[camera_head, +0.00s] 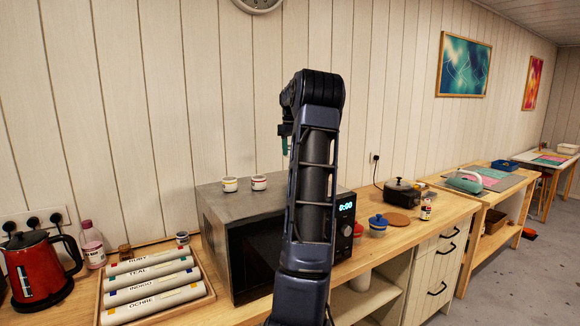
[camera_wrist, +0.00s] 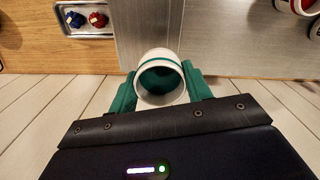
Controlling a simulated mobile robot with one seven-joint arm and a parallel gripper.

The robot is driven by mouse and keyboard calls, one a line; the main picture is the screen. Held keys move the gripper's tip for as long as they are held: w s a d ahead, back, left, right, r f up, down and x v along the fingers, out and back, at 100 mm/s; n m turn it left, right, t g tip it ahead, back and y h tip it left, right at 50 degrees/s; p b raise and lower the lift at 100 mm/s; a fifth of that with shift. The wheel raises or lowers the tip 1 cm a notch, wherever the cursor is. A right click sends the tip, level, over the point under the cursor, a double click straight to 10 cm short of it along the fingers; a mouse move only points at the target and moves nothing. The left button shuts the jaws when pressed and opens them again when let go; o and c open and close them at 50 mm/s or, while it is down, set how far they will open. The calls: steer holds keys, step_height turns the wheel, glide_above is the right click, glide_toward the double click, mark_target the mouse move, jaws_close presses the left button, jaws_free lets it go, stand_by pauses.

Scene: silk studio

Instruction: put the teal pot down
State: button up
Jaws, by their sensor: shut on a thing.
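The teal pot (camera_wrist: 160,78) is a small white-rimmed pot with teal inside, seen in the wrist view. My gripper (camera_wrist: 161,88) is shut on it, one teal finger on each side. In the head view my gripper (camera_head: 285,145) is raised high above the counter, in front of the wall; the pot cannot be made out there. In the wrist view the pot appears in front of the grey metal microwave top (camera_wrist: 225,40), and its height above that cannot be told. The microwave (camera_head: 240,207) stands on the wooden counter.
Two white pots (camera_head: 230,184) (camera_head: 259,182) stand on the microwave's left part. Labelled rolls (camera_head: 150,282) lie in a tray at left, beside a red kettle (camera_head: 36,266). The microwave's top has free room.

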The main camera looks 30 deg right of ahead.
steer(key=shift+f, duration=3.7)
steer(key=shift+f, duration=0.15)
steer(key=o, duration=1)
